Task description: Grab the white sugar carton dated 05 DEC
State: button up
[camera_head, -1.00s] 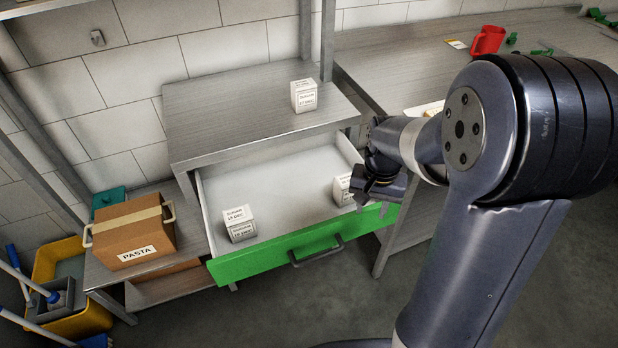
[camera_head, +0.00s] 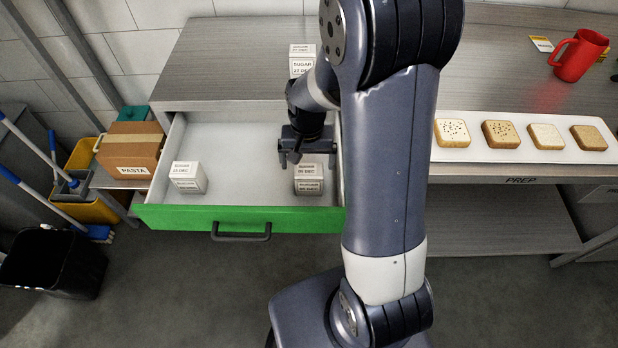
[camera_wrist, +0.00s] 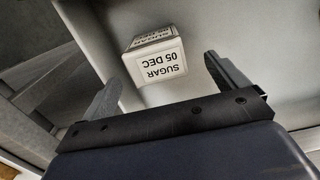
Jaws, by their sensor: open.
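The white sugar carton marked 05 DEC (camera_wrist: 160,62) shows in the wrist view, lying between and ahead of my gripper's two fingers. In the head view this carton (camera_head: 309,185) sits at the right end of the open drawer (camera_head: 240,220), partly under my gripper. My gripper (camera_head: 305,148) is above it, open and apparently empty; the exact gap is hard to judge. Another white sugar carton, marked 13 DEC or similar (camera_head: 188,178), stands at the drawer's left end. A third sugar carton, marked 27 DEC (camera_head: 301,62), stands on the counter above, partly behind my arm.
The green drawer front has a dark handle (camera_head: 241,236). A PASTA box (camera_head: 130,152) stands left of the drawer. A white board (camera_head: 470,155) with several bread slices and a red mug (camera_head: 580,58) are on the right counter. The drawer's middle is clear.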

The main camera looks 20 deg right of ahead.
aim_at(309, 169)
jog(key=shift+s+d+f+p, duration=0.1)
jog(key=shift+s+f+p, duration=0.05)
jog(key=shift+f, duration=1.15)
jog(key=shift+s+d+f+p, duration=0.1)
jog(key=shift+f+p, duration=0.05)
jog(key=shift+f, duration=1.15)
jog(key=c, duration=1.2)
